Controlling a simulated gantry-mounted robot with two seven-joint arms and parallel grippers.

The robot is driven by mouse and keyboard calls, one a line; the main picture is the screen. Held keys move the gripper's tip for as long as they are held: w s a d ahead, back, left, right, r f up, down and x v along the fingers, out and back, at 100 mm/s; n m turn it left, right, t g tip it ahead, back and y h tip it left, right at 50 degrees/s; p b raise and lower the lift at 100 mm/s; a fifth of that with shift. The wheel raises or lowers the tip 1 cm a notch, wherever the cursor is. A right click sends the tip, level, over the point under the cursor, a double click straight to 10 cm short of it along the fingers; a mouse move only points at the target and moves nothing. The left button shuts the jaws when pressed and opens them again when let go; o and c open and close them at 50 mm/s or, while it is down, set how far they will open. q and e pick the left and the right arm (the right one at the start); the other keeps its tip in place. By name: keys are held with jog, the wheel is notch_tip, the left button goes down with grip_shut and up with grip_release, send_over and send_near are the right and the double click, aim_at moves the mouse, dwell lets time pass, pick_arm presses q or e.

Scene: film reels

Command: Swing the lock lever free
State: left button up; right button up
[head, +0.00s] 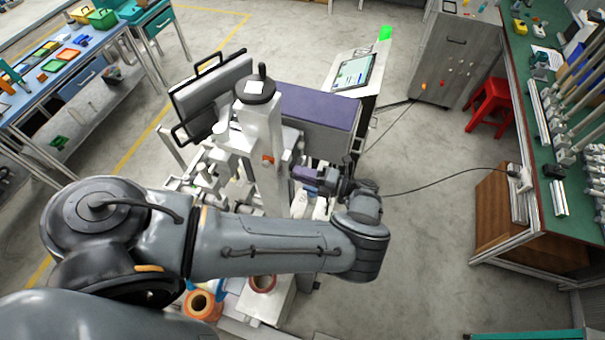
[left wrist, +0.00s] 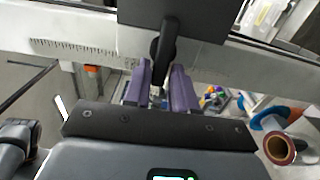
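The machine is a white upright frame (head: 262,135) with a dark handwheel on top, left of my left gripper in the head view. My left gripper (head: 310,178) has purple fingers and reaches toward the frame from the right. In the left wrist view, a black lever (left wrist: 166,42) with a rounded end hangs in front of a dark plate. My left gripper (left wrist: 162,88) is open there, its two fingers apart on either side of the lever's line. I cannot tell whether the lever is between the tips or just beyond them. My right gripper is not in view.
A white beam with a scale (left wrist: 75,47) crosses the left wrist view close to the fingers. Reels show near the machine's base, one orange (head: 200,303). A purple-topped box (head: 318,105) and a screen stand (head: 355,72) are behind.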

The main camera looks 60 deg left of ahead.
pick_arm(q)
jog(key=shift+o, duration=1.3)
jog(key=b+v, duration=0.2)
jog(key=v, duration=0.9)
jog(key=shift+b, duration=0.4)
jog(key=shift+a, duration=0.1)
